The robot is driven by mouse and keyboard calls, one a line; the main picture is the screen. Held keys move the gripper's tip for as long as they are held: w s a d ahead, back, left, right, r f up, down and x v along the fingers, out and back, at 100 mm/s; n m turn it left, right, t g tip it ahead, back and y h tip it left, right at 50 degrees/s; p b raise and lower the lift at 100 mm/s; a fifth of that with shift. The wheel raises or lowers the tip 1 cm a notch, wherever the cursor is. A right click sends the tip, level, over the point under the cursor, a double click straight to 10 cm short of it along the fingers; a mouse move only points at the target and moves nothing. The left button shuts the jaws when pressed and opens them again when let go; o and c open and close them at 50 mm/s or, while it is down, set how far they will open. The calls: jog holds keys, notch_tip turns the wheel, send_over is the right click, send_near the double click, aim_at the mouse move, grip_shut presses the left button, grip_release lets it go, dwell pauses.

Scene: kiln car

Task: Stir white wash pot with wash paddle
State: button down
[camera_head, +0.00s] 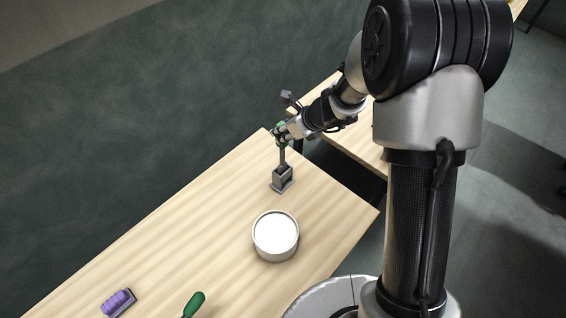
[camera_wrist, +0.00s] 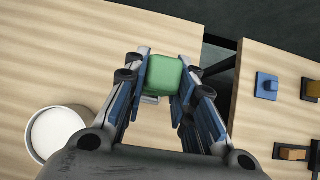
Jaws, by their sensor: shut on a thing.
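The white wash pot (camera_head: 275,236) is a round pale tub with white liquid, standing on the wooden table. It also shows at the left of the wrist view (camera_wrist: 57,133). The wash paddle (camera_head: 282,157) stands upright in a small grey holder (camera_head: 282,179) behind the pot, near the table's far edge. My gripper (camera_head: 283,132) is shut on the paddle's green handle, whose top shows between the fingers in the wrist view (camera_wrist: 164,75). The paddle's lower end is hidden in the holder.
A purple-topped brush or block (camera_head: 118,302) and another green-handled tool (camera_head: 194,303) lie at the table's near left. A second wooden table (camera_wrist: 290,120) stands across a dark gap and carries a blue block (camera_wrist: 267,87) and several orange-brown pieces. The table around the pot is clear.

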jog(key=shift+r+p, duration=1.25)
jog(key=shift+r, duration=0.5)
jog(key=shift+r+p, duration=1.55)
jog(key=shift+r, duration=0.1)
